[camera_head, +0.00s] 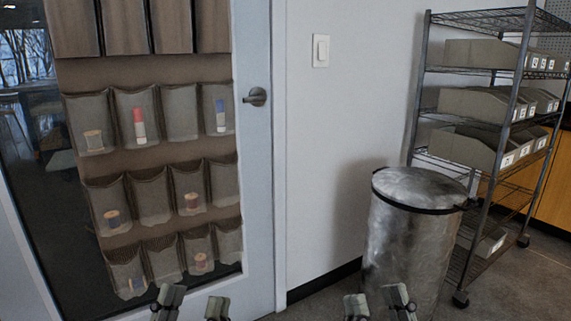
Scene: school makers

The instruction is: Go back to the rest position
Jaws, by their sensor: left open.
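My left gripper (193,304) shows at the bottom edge, in front of the door. Its two fingertips stand apart with nothing between them. My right gripper (377,303) shows at the bottom edge, in front of the lower part of the metal trash can (408,235). Its fingertips are also apart and nothing shows between them. The rest of both grippers and both arms are below the picture.
A door (262,180) with a glass pane and a hanging pocket organizer (150,160) stands at the left; its pockets hold spools and small bottles. A wire shelf on wheels (470,75) with grey bins (470,105) stands right. Some floor (525,285) is clear at lower right.

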